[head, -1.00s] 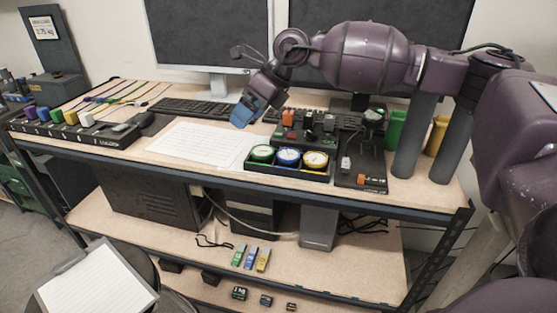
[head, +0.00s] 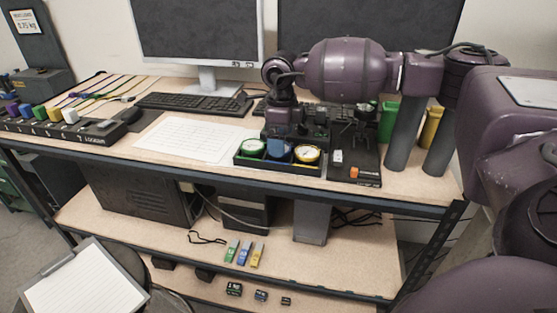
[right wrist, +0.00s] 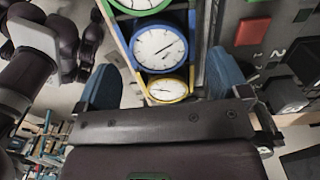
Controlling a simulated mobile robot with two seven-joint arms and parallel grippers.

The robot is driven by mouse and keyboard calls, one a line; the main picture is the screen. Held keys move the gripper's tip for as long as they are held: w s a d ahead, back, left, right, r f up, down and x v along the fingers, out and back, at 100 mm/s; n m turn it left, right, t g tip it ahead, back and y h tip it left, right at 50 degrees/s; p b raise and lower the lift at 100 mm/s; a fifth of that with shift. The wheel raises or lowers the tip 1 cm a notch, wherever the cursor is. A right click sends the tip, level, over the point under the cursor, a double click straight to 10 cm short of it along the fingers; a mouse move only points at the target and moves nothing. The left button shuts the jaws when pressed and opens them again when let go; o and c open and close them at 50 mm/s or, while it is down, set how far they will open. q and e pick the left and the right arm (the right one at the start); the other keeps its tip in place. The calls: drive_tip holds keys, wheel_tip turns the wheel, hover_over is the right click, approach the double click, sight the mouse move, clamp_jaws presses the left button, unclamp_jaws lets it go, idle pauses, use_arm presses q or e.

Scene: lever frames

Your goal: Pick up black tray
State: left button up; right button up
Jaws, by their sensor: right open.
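The black tray (head: 279,168) sits on the desk top near its front edge. It holds three round gauges: a green one (head: 249,149), a blue one and a yellow one (head: 308,154). My right gripper (head: 280,150) points down over the middle of the tray, covering part of the blue gauge. In the right wrist view the open blue fingers (right wrist: 163,88) stand wide apart, with the tray's gauges, such as the blue-rimmed one (right wrist: 160,48), showing between and beyond them. I cannot tell whether the fingers touch the tray. My left gripper is not in view.
A dark panel with small parts (head: 355,160) stands right beside the tray. White paper (head: 195,138) lies to the left, a keyboard (head: 195,102) and monitors behind. Green and yellow containers (head: 431,127) stand at right. The lower shelf holds small coloured items (head: 244,252).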

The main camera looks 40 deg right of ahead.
drive_tip(key=shift+w+a+f+b, duration=0.1)
drive_tip(key=shift+f+b, duration=0.1)
drive_tip(key=shift+f, duration=1.15)
drive_tip(key=shift+a+f+b, duration=0.1)
drive_tip(key=shift+f+b, duration=0.1)
drive_tip(key=shift+f, duration=1.15)
drive_tip(key=shift+r, duration=0.1)
drive_tip(key=c, duration=0.7)
